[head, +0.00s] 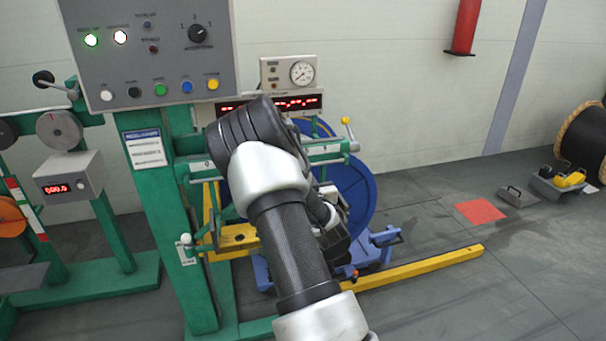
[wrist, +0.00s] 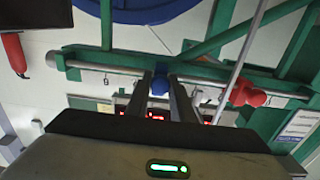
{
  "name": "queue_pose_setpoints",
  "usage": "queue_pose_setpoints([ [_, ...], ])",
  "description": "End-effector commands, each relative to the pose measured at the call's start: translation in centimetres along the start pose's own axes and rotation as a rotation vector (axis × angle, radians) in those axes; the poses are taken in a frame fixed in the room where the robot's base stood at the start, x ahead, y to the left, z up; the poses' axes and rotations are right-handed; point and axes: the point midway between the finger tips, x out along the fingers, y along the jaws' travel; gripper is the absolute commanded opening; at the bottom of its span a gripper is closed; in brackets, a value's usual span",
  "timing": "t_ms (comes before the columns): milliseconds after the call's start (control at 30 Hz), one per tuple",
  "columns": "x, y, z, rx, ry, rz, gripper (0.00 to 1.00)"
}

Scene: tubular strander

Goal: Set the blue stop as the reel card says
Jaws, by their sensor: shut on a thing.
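The blue stop (wrist: 159,84) is a small blue knob on a pale horizontal rail (wrist: 115,69) in the wrist view. My gripper (wrist: 160,90) has its two dark fingers on either side of the stop and is shut on it. In the head view my arm hides the gripper and the blue stop. A white card with a blue heading (head: 145,147) hangs on the green post; its text is too small to read, and I cannot tell whether it is the reel card.
A red knob (wrist: 246,93) sits on the rail right of the blue stop, with a white part (wrist: 203,95) between. A blue reel (head: 355,187) stands behind my arm. A grey control panel (head: 150,50) is at upper left. A yellow floor beam (head: 425,267) lies to the right.

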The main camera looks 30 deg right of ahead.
Motion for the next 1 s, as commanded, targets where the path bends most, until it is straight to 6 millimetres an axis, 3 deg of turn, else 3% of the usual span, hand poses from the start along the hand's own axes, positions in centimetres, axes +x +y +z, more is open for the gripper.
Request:
queue_pose_setpoints([
  [33,0.0,0.0,-0.1,0.000,0.001,-0.001,0.23],
  [133,0.0,0.0,-0.1,0.000,0.001,-0.001,0.39],
  [433,-0.1,0.1,0.0,0.000,0.000,0.000,0.39],
  [567,-1.1,0.1,-0.1,0.002,-0.001,0.001,0.39],
  [667,-2.8,0.1,-0.1,0.003,-0.002,0.002,0.39],
  [1000,-11.1,0.2,0.0,0.002,-0.003,0.003,0.39],
])
